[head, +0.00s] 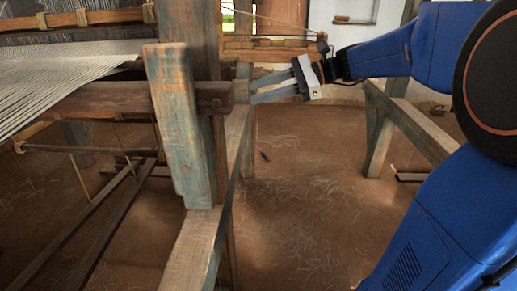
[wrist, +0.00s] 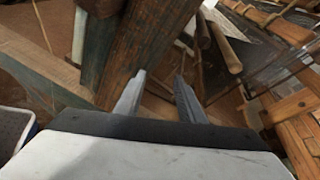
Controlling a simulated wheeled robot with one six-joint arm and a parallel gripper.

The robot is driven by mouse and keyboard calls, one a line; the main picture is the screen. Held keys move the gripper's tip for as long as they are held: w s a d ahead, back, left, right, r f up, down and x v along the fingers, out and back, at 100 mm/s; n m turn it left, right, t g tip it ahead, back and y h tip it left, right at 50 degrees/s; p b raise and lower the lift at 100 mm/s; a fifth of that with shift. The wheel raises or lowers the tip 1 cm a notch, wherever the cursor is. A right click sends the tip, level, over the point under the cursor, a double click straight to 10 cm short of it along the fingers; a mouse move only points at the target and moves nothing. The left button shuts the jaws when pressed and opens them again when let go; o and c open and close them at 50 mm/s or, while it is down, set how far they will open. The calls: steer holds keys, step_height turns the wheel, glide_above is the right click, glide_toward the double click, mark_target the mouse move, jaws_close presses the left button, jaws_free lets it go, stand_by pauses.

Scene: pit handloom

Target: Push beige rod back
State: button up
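My gripper (head: 253,91) is open and empty, with its two grey fingers spread and pointing left beside the loom's wooden frame. In the wrist view the gripper (wrist: 158,85) shows its fingers apart, with a wooden post (wrist: 140,45) beyond them. A light brown, beige-looking rod (wrist: 225,48) with a rounded end lies right of the fingers, apart from them in the picture. In the head view a browner round beam (head: 213,98) sticks out past the leaning post; I cannot tell whether it is the same rod.
A worn blue-green post (head: 172,110) leans at the frame's front. White warp threads (head: 50,80) stretch at left. A wooden rail (head: 195,250) runs along the frame. A trestle (head: 415,130) stands at right. The earthen floor (head: 300,200) between them is mostly clear.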

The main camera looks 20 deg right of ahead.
steer(key=s+a+f+n+g+h, duration=0.1)
steer(key=s+a+f+n+h, duration=0.3)
steer(key=s+f, duration=0.6)
steer(key=s+n, duration=0.1)
steer(key=s, duration=0.1)
steer(key=shift+s+a, duration=0.3)
steer(key=shift+a, duration=0.05)
steer(key=m+t+y, duration=0.3)
steer(key=m+y, duration=0.4)
steer(key=m, duration=0.1)
glide_toward(223, 58)
steer(key=x, duration=0.6)
steer(key=w+x, duration=0.1)
steer(key=x, duration=0.3)
steer(key=shift+d+f, duration=0.1)
